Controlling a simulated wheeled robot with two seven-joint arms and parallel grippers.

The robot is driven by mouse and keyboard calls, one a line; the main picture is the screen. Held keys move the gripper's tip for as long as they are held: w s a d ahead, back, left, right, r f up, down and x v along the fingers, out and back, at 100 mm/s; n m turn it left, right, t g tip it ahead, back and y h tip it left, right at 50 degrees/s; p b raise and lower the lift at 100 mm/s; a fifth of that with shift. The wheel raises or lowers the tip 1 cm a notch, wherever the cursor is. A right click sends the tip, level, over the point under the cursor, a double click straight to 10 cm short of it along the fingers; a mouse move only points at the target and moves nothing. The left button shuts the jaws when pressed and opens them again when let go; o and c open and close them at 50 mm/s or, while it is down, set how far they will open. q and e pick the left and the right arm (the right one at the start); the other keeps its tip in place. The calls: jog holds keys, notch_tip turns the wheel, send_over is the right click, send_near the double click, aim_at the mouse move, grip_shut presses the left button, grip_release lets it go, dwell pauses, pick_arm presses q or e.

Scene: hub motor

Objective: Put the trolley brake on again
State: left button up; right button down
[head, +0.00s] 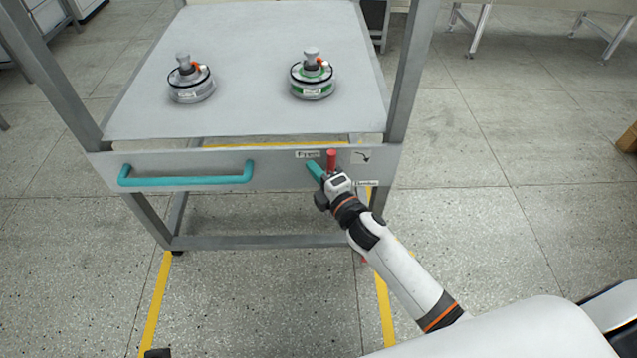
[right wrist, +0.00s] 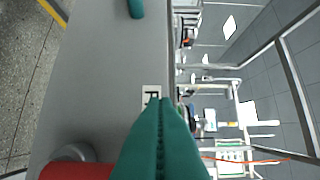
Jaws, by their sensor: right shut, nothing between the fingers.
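The trolley (head: 225,125) stands in front of me, with a grey front panel (head: 275,172). The red brake lever (head: 331,160) stands upright on the right part of that panel; its red grip also shows in the right wrist view (right wrist: 72,171), at the lower left. My right gripper (head: 314,169) has teal fingers, shut and empty, just left of the lever in the head view. The fingers (right wrist: 161,135) also show in the right wrist view, apart from the lever there. Whether they touch the panel, I cannot tell. The lever's lower end is partly hidden by my gripper. My left gripper is not visible.
Two hub motors (head: 190,82) (head: 312,78) stand on the trolley top. A teal handle (head: 187,178) sticks out at the panel's left. Small labels (head: 307,154) (head: 366,183) and an arrow sign (head: 362,157) surround the lever. Yellow floor lines (head: 152,315) run below; floor to the right is clear.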

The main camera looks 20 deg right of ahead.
aim_at(331, 167)
jog(key=d, duration=0.2)
jog(key=shift+s+d, duration=0.2)
jog(key=shift+d, duration=0.1)
jog(key=shift+d, duration=0.1)
